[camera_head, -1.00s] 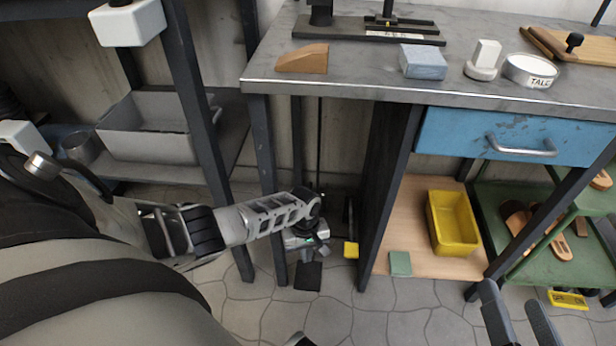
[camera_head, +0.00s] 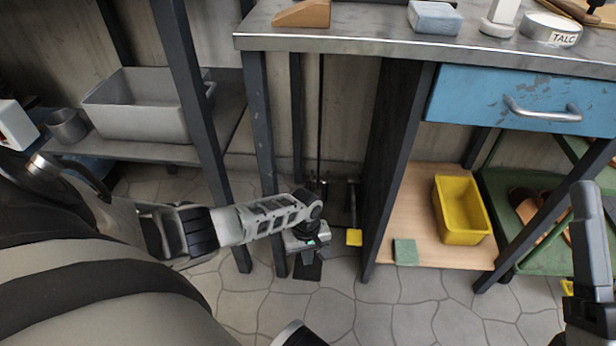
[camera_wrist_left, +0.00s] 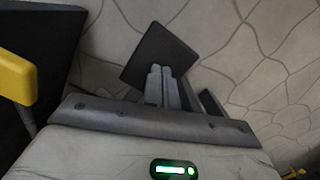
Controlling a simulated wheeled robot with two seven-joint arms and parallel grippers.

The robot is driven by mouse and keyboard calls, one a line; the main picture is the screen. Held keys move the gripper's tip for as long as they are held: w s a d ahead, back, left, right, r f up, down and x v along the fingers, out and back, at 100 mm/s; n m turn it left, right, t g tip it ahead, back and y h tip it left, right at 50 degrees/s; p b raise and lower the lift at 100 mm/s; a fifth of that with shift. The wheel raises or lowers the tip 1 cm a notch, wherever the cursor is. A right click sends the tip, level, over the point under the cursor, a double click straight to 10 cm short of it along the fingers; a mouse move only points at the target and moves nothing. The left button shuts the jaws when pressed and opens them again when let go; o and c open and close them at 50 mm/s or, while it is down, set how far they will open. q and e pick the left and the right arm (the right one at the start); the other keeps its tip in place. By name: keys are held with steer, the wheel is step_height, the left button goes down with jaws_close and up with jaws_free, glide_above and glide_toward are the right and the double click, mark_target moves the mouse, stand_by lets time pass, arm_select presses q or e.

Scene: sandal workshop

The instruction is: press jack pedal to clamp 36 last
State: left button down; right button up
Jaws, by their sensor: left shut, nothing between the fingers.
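A black square pedal pad (camera_head: 307,271) sits low by the floor under the bench, beside its left front leg. It also shows in the left wrist view (camera_wrist_left: 158,50). My left gripper (camera_head: 308,246) is just above the pad. In the left wrist view its two fingers (camera_wrist_left: 161,72) are shut together with nothing between them, and their tips overlap the pad. I cannot tell whether they touch it. My right gripper (camera_head: 584,250) is at the right edge, seen edge-on. I cannot make out the 36 last.
A yellow pedal (camera_head: 354,237) is right of the black pad, near the dark bench panel (camera_head: 388,165). Bench legs stand close around my left arm. A yellow bin (camera_head: 462,212) and a green block (camera_head: 404,252) are on the lower shelf. The stone floor in front is clear.

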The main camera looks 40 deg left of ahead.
arm_select(q)
steer(key=shift+f, duration=0.15)
arm_select(e)
steer(key=shift+s+r+n+y, duration=0.15)
steer(key=shift+r+n+y, duration=0.15)
steer(key=shift+n, duration=0.1)
arm_select(q)
steer(key=shift+f, duration=0.1)
